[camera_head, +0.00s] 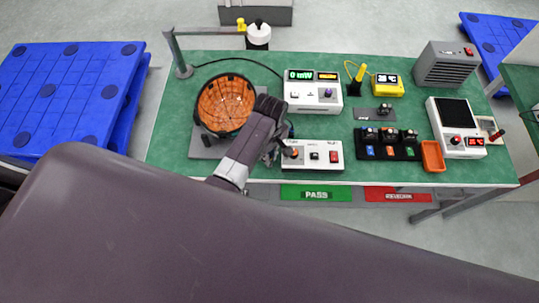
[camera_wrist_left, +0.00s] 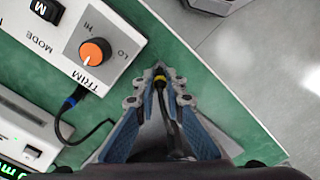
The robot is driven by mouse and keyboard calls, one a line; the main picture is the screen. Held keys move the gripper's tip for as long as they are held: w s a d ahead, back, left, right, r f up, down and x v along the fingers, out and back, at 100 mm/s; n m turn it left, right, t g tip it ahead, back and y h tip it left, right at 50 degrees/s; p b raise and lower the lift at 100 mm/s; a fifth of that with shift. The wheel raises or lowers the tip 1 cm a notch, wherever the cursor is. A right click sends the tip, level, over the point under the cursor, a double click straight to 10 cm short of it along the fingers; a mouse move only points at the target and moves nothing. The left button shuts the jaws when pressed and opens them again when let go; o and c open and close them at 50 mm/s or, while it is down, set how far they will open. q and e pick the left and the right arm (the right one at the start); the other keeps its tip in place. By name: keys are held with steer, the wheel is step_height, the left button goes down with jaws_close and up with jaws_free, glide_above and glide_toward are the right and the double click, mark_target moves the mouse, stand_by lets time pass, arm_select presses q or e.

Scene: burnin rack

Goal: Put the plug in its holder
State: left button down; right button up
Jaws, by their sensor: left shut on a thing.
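My left gripper (camera_head: 268,158) is at the front edge of the green table, just left of the white box with the orange knob. In the left wrist view its blue-padded fingers (camera_wrist_left: 158,90) are shut on a slim black plug with a yellow band (camera_wrist_left: 160,83). A dark cable runs back from the plug between the fingers. In the head view the gripper hides the plug. I cannot tell for certain which thing is the plug's holder. A black stand with a yellow stick (camera_head: 357,82) is farther back on the table. My right gripper is not in view.
The white box (camera_head: 328,160) is close beside the gripper; a blue-banded cable end (camera_wrist_left: 75,96) meets its side. An orange-lined basket (camera_head: 226,104) stands to the left. A white power meter (camera_head: 313,92) is behind. PASS (camera_head: 316,193) and red (camera_head: 399,195) trays are below the front edge.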

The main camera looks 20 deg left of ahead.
arm_select(q)
steer(key=shift+f+b, duration=0.35)
steer(key=shift+f, duration=0.35)
steer(key=c, duration=1.9)
jaws_free()
steer(key=shift+r, duration=3.75)
